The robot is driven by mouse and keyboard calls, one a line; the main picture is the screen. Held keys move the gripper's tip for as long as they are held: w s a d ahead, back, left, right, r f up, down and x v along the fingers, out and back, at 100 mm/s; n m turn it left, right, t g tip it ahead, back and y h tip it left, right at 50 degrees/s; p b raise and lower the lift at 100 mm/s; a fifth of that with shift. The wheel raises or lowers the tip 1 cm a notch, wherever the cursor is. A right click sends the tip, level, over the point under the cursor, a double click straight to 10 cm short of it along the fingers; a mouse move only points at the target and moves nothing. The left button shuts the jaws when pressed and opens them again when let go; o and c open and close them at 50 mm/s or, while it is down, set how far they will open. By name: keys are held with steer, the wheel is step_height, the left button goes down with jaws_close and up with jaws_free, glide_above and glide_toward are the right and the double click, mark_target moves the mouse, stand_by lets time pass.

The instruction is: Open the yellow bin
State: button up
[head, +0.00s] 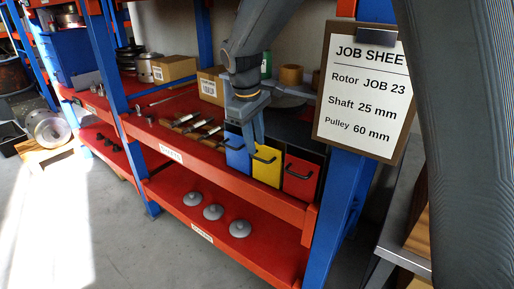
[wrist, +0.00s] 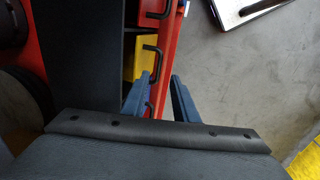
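The yellow bin (head: 266,174) sits between the blue bin (head: 237,160) and the red bin (head: 301,180) at the right end of the shelf. Its front looks level with its neighbours, and it has a dark bar handle. My gripper (head: 254,140) is right at the front of the yellow and blue bins in the head view, fingers pointing down. In the wrist view my gripper (wrist: 160,78) has its two blue fingers apart with nothing between them. The yellow bin (wrist: 149,34) and its handle show just beyond the fingertips. Contact with the handle cannot be told.
Several tools (head: 194,125) lie on the red shelf left of the bins. Grey discs (head: 213,212) lie on the lower shelf. A job sheet (head: 366,90) hangs at a blue post on the right. The floor (head: 130,235) in front is clear.

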mark_target(259, 159)
steer(key=f, duration=0.3)
steer(key=d+f+p, duration=0.1)
steer(key=shift+w+f, duration=0.35)
steer(key=shift+w, duration=0.05)
steer(key=shift+a, duration=0.1)
jaws_close()
stand_by(1.0)
